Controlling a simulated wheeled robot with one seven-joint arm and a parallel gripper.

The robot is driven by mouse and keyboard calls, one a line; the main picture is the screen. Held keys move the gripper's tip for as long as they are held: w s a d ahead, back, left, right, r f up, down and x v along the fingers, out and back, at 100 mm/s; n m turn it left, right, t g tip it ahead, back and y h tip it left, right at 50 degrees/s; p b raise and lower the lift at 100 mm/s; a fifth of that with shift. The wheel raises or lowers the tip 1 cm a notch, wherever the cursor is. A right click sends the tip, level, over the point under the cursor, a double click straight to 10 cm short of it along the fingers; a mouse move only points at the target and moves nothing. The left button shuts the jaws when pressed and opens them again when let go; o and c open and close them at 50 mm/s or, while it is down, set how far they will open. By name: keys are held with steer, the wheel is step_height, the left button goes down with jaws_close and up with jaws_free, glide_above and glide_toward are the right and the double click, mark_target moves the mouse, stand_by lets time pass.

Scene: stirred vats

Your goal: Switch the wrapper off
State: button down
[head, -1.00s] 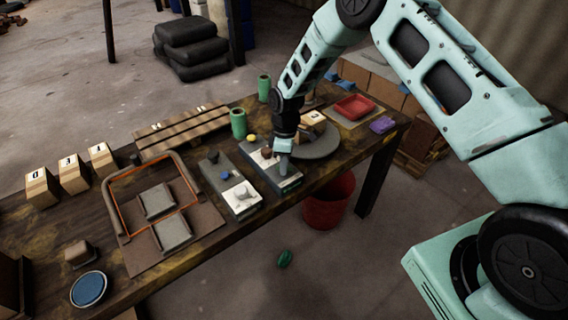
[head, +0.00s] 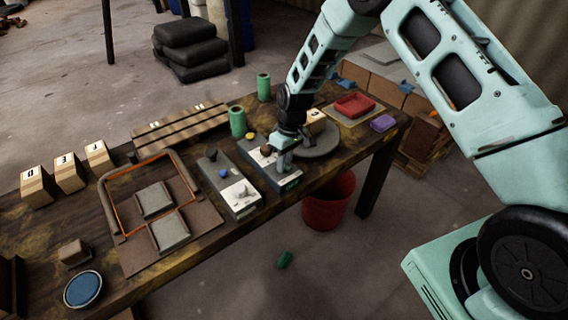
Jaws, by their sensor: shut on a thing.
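The wrapper appears to be the grey round turntable (head: 318,146) with a lettered cardboard box (head: 316,121) on it, near the right end of the table. Beside it on the left lies a grey control panel (head: 262,160) with a yellow button (head: 251,135), a dark brown knob (head: 266,150) and a small green-lit display (head: 289,184) at its front edge. My gripper (head: 283,160) points down over the front part of this panel and is shut on a control there, apparently a knob. The fingers mostly hide it, so its setting cannot be read.
A second panel (head: 228,183) with black, blue and pale knobs stands close to the left. Green cylinders (head: 237,121) stand behind. A wire-framed sealer (head: 150,200), red tray (head: 355,105) and purple block (head: 383,123) share the table. A red bucket (head: 327,205) is on the floor.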

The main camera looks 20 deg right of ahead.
steer(key=m+t+b, duration=0.1)
steer(key=m, duration=0.4)
steer(key=shift+m, duration=0.3)
steer(key=m+t, duration=0.1)
steer(key=m, duration=0.4)
steer(key=shift+s+d+m, duration=0.1)
steer(key=shift+s+m, duration=0.05)
steer(key=shift+m, duration=0.15)
steer(key=c, duration=1.4)
jaws_free()
steer(key=shift+o, duration=0.2)
steer(key=shift+r, duration=0.1)
steer(key=s+d+r+b, duration=0.1)
steer(key=d+r, duration=0.2)
steer(key=r, duration=1.4)
steer(key=shift+s+b, duration=0.3)
steer(key=shift+b, duration=0.1)
